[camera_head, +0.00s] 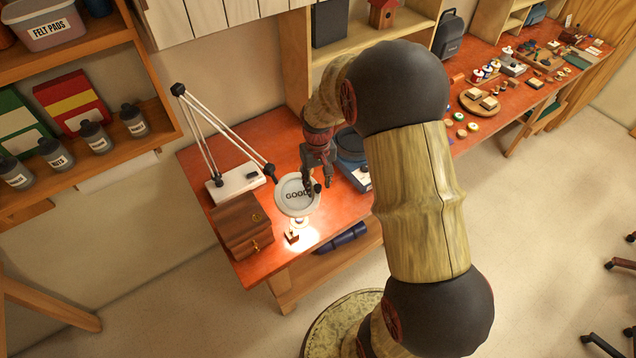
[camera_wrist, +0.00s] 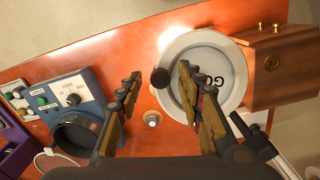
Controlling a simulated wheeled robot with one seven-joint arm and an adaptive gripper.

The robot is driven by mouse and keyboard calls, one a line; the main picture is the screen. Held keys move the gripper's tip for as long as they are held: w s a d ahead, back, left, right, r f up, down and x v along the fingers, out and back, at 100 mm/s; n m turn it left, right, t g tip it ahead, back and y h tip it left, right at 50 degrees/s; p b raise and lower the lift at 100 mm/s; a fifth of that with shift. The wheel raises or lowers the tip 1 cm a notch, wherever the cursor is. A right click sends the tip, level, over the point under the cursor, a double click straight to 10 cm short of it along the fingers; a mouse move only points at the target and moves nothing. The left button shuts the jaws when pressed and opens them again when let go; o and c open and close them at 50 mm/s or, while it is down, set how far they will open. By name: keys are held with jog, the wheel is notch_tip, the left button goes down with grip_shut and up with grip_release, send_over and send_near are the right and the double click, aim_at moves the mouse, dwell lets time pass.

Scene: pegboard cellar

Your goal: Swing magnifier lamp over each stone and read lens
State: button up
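The magnifier lamp has a white base (camera_head: 235,183), a thin white jointed arm and a round pale lens head (camera_head: 296,194). The lens reads "GOOD"; in the wrist view the lens (camera_wrist: 215,72) shows only part of the word. My gripper (camera_head: 318,184) is at the lens head's right rim. In the wrist view my gripper (camera_wrist: 159,75) has its fingers apart, with a dark round knob (camera_wrist: 160,78) between their tips; contact is unclear. A small item (camera_head: 292,237) sits in the bright light below the lens. I cannot tell if it is a stone.
A wooden box (camera_head: 240,225) stands left of the lens, near the table's left edge. A blue device (camera_head: 352,150) with a dial stands to the right, also in the wrist view (camera_wrist: 75,105). A small pale round item (camera_wrist: 152,118) lies between them. Shelves flank the red table (camera_head: 275,128).

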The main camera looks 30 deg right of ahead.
jog(key=c, duration=0.3)
grip_shut()
dwell(0.6)
